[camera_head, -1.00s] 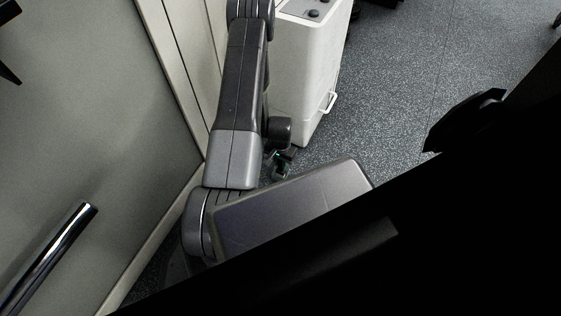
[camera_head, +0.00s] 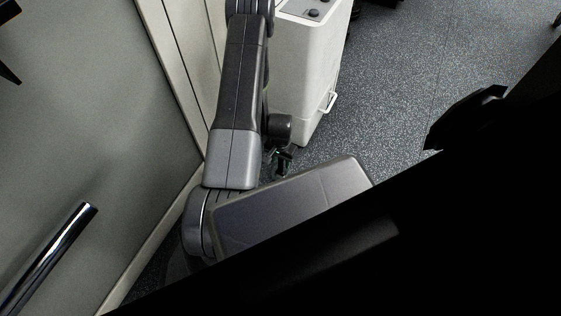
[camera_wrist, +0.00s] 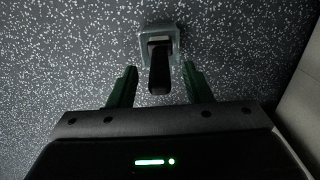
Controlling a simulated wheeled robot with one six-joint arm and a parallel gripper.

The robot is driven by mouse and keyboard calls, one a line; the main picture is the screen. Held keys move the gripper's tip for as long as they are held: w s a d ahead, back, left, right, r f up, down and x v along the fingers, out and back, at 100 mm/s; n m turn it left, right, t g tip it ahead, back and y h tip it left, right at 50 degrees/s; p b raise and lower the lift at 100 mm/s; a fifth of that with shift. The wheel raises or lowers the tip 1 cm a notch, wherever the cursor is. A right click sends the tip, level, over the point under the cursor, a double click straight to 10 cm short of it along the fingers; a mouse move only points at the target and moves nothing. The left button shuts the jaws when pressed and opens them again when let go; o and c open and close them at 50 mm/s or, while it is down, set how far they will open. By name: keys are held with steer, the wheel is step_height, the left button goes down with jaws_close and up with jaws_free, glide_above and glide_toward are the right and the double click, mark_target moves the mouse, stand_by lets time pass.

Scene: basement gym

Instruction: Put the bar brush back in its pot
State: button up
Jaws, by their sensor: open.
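In the wrist view, what looks like the bar brush (camera_wrist: 158,78) shows a dark handle pointing toward the camera. At its far end is a pale grey-blue squarish part (camera_wrist: 175,51) over the speckled floor. My gripper (camera_wrist: 160,68) is open, with one green finger on each side of the handle and gaps visible on both sides. In the head view my gripper (camera_head: 283,160) is low over the floor, partly hidden by my arm. The brush is hidden there. I cannot make out a pot in either view.
A white cabinet (camera_head: 308,75) with a side handle and dark round items on its grey top stands behind my gripper. A pale wall (camera_head: 90,110) with a chrome bar (camera_head: 50,258) is at left. Open speckled floor (camera_head: 400,90) lies to the right.

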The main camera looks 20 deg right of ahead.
step_height(320, 180, up, 12)
steer(key=p, duration=0.4)
steer(key=shift+f, duration=0.15)
step_height(320, 180, down, 14)
steer(key=b, duration=0.5)
steer(key=shift+r, duration=0.65)
